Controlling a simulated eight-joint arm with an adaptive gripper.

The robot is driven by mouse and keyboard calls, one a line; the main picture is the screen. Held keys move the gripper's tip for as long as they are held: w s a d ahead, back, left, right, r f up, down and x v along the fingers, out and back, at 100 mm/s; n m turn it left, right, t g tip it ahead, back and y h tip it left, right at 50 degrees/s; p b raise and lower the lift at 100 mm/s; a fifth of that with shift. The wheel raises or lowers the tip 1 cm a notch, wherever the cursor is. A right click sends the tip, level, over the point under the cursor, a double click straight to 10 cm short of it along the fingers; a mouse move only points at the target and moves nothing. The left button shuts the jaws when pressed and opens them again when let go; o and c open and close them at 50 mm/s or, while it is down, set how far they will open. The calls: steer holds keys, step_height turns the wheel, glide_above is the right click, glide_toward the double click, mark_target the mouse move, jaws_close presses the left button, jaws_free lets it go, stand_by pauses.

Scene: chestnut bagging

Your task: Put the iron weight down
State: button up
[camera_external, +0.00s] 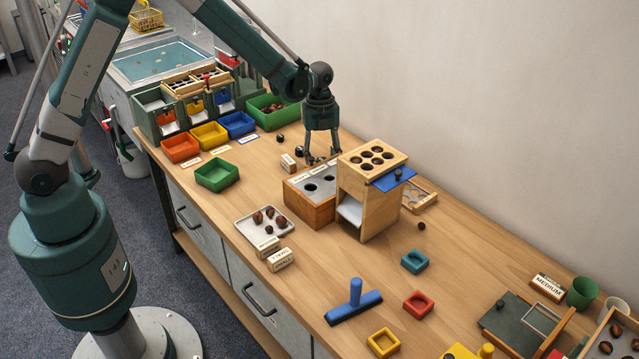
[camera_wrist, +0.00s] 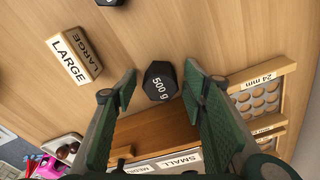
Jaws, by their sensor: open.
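The iron weight (camera_wrist: 160,81) is a small black hexagonal piece marked "500 g", seen in the wrist view. It appears to stand on the wooden table between my fingertips. My gripper (camera_wrist: 158,86) is open, with one finger on each side of the weight and visible gaps, at least on the left. In the external view my gripper (camera_external: 321,156) points down behind the wooden box with round holes (camera_external: 310,208). There the weight is hard to make out among the dark fingers.
A "LARGE" block (camera_wrist: 74,56) lies left of the weight in the wrist view. Another dark piece (camera_external: 280,138) stands farther back. The tall wooden stand (camera_external: 362,208) and a "24 mm" hole tray (camera_wrist: 263,98) are close on the right. A green bin (camera_external: 268,120) is behind.

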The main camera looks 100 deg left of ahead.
steer(key=shift+r, duration=0.1)
step_height(320, 180, up, 12)
steer(key=a+p, duration=0.1)
steer(key=p, duration=0.1)
steer(key=shift+s+a+p, duration=0.2)
steer(key=shift+p, duration=0.1)
stand_by(0.7)
